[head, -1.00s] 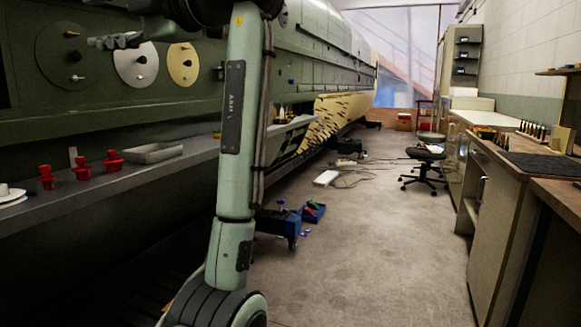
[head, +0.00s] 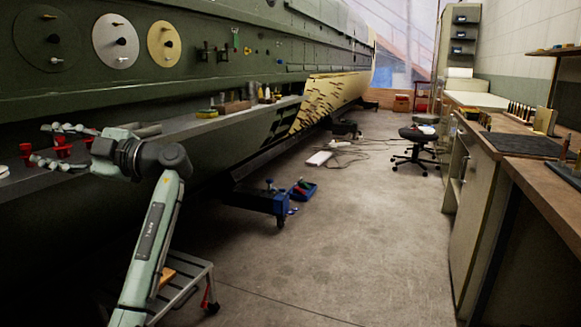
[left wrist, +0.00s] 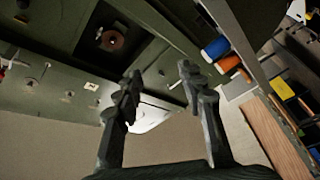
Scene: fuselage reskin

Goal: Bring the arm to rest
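My left arm (head: 157,232) rises from the bottom left of the head view, bent at a dark wrist joint. My left gripper (head: 40,143) points left, over the grey ledge along the green fuselage, near several red clamp-like pieces (head: 62,146). Its two fingers are spread, with nothing visible held between them. In the left wrist view the gripper (left wrist: 160,76) also shows its fingers wide apart and empty. Whether the fingers touch the ledge or the red pieces I cannot tell. My right gripper is in neither view.
The fuselage side (head: 90,85) and grey ledge (head: 205,127) run along the left. A small step stool (head: 185,285) stands beside my arm.

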